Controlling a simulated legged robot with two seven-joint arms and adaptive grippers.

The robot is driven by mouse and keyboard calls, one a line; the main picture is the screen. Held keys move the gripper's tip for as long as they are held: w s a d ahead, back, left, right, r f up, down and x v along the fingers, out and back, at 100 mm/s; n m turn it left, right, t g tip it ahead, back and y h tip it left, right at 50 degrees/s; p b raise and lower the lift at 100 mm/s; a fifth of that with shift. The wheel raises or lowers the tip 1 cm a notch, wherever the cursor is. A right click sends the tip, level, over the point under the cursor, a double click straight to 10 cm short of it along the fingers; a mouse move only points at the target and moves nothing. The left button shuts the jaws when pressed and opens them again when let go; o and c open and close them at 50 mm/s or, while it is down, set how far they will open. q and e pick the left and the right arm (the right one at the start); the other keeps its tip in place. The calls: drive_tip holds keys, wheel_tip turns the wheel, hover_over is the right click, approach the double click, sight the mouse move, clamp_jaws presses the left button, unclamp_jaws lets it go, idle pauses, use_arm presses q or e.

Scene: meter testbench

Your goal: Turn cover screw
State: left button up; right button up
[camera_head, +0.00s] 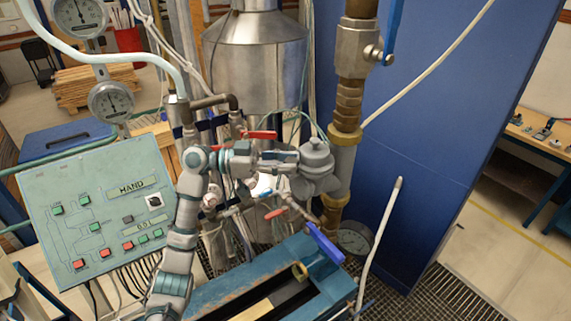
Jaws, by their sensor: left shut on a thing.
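A grey round metal housing with a domed cover (317,157) sits on the brass and grey pipe, right of the picture's middle. My left arm rises from the bottom and bends right at its wrist. My left gripper (293,160) reaches the left side of the housing, with its fingers closed at the cover's edge. It is shut on the cover screw, which is small and mostly hidden between the fingertips. My right gripper is not in view.
A vertical pipe with a brass nut (344,134) and a blue-handled valve stands close to the housing. A tall blue cabinet (440,130) is behind. A green control panel (100,212) stands left. Red-handled valves (258,135) and a blue bench frame (235,288) are nearby.

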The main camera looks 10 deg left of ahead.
use_arm(q)
drive_tip(key=shift+w+f+m+g, duration=0.15)
drive_tip(key=shift+m+g, duration=0.65)
drive_tip(key=shift+g, duration=0.5)
clamp_jaws()
drive_tip(key=shift+g, duration=0.3)
drive_tip(key=o, duration=1.1)
unclamp_jaws()
drive_tip(key=shift+o, duration=0.2)
drive_tip(key=shift+w, duration=0.1)
drive_tip(key=a, duration=1.2)
drive_tip(key=shift+w+a, duration=0.15)
drive_tip(key=shift+w, duration=0.15)
